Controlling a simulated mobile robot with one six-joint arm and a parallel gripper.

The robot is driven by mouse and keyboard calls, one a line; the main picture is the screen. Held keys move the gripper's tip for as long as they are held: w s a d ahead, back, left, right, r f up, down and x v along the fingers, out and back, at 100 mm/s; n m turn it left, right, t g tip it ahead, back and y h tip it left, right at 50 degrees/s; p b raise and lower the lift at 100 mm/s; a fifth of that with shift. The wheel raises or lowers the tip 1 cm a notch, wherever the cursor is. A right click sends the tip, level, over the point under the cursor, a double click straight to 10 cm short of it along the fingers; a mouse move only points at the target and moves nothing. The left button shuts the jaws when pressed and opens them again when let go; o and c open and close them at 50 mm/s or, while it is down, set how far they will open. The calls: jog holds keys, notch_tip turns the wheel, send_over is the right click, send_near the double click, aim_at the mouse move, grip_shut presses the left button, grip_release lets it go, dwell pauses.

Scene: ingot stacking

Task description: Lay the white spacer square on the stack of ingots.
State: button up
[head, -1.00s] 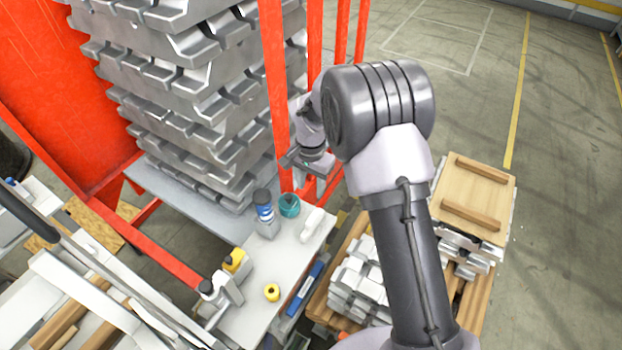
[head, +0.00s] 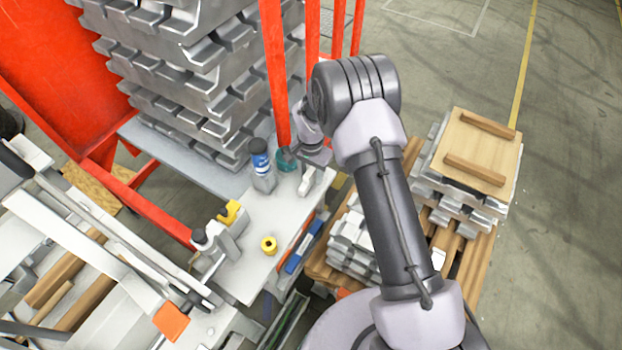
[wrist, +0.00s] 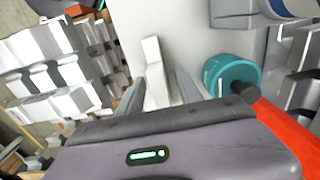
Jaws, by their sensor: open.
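A narrow white piece (head: 306,184) stands on the bench beside the teal cup; it may be the spacer square seen edge-on. In the wrist view this white piece (wrist: 154,72) shows between and beyond my two fingers. My gripper (wrist: 157,90) is open, and I see no contact with the piece. In the head view my gripper (head: 312,166) is low over the bench's far end, partly hidden by its own wrist. A low stack of silver ingots (head: 352,242) lies on the pallet, partly behind my arm. A tall ingot stack (head: 185,75) stands at the left.
The teal cup (head: 286,160) and a blue-labelled bottle (head: 262,168) stand close to my gripper. A yellow roll (head: 269,245) lies on the bench (head: 238,268). Red posts (head: 275,75) rise behind. A wooden board (head: 470,150) tops another ingot pile on the pallet.

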aim_at(312, 173)
grip_shut()
jog(key=shift+r, duration=0.1)
jog(key=shift+r, duration=0.1)
jog(key=shift+r+p, duration=0.3)
jog(key=shift+r, duration=0.1)
notch_tip(312, 173, up, 2)
jog(key=shift+r+p, duration=0.25)
jog(key=shift+p, duration=0.3)
jog(key=shift+s+d+r, duration=0.15)
jog(key=shift+s+r, duration=0.05)
jog(key=shift+s, duration=0.4)
jog(key=s+d+r+p, duration=0.1)
jog(key=s+d+p, duration=0.1)
jog(key=s, duration=1.2)
jog(key=shift+s+d+p, duration=0.15)
jog(key=shift+d+p, duration=0.15)
jog(key=shift+d, duration=0.6)
